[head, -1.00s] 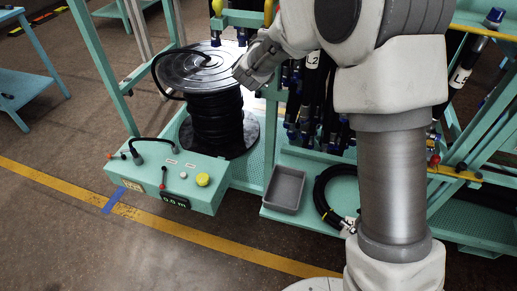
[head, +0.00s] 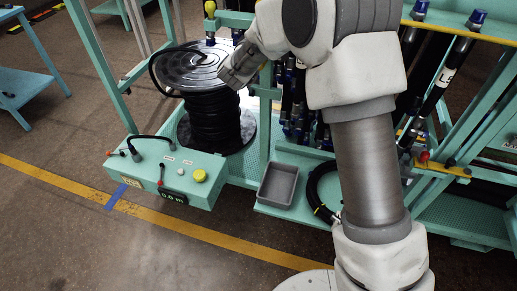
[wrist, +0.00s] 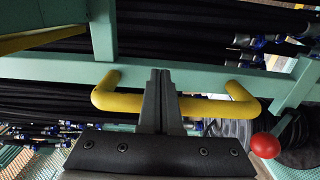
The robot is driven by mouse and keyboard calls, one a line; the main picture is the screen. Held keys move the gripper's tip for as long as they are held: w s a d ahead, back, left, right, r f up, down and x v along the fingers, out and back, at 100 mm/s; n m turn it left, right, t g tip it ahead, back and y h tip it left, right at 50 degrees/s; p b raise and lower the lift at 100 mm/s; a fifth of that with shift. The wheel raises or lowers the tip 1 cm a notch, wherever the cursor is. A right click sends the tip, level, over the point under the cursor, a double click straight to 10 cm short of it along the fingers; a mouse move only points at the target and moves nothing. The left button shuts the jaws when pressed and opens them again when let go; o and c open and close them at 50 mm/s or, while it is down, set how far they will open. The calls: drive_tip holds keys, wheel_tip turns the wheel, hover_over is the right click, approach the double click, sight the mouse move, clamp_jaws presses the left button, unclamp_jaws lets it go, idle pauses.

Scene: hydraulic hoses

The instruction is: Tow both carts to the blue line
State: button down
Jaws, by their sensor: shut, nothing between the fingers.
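The turquoise cart with the hose reel (head: 210,120) has a control box (head: 180,176) at its front left. A second turquoise cart (head: 300,214) to the right carries hanging black hoses (head: 445,88). A short blue tape mark (head: 116,197) lies across the yellow floor line by the control box. My gripper (wrist: 160,76) is shut and empty. In the wrist view its fingers overlap the middle of a yellow bar handle (wrist: 200,106) on a turquoise frame; contact cannot be told. In the head view my wrist is beside the reel and the fingers are not clear.
A grey tray (head: 278,184) and a coiled hose (head: 322,190) sit on the right cart's lower deck. A red knob (wrist: 265,145) is near the handle's right end. A blue table (head: 30,85) stands at far left. The floor in front is clear.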

sight(246, 23)
drive_tip(key=shift+y, duration=0.3)
drive_tip(key=shift+w+a+p, duration=0.2)
drive_tip(key=shift+a+p, duration=0.2)
drive_tip(key=shift+a, duration=0.65)
drive_tip(key=shift+w+a+p, duration=0.2)
drive_tip(key=shift+a+p, duration=0.2)
drive_tip(key=shift+a, duration=0.7)
drive_tip(key=shift+w+a+p, duration=0.2)
drive_tip(key=shift+a+p, duration=0.2)
drive_tip(key=shift+a, duration=0.65)
drive_tip(key=shift+d, duration=0.15)
drive_tip(key=shift+w+a, duration=0.2)
drive_tip(key=shift+a, duration=0.25)
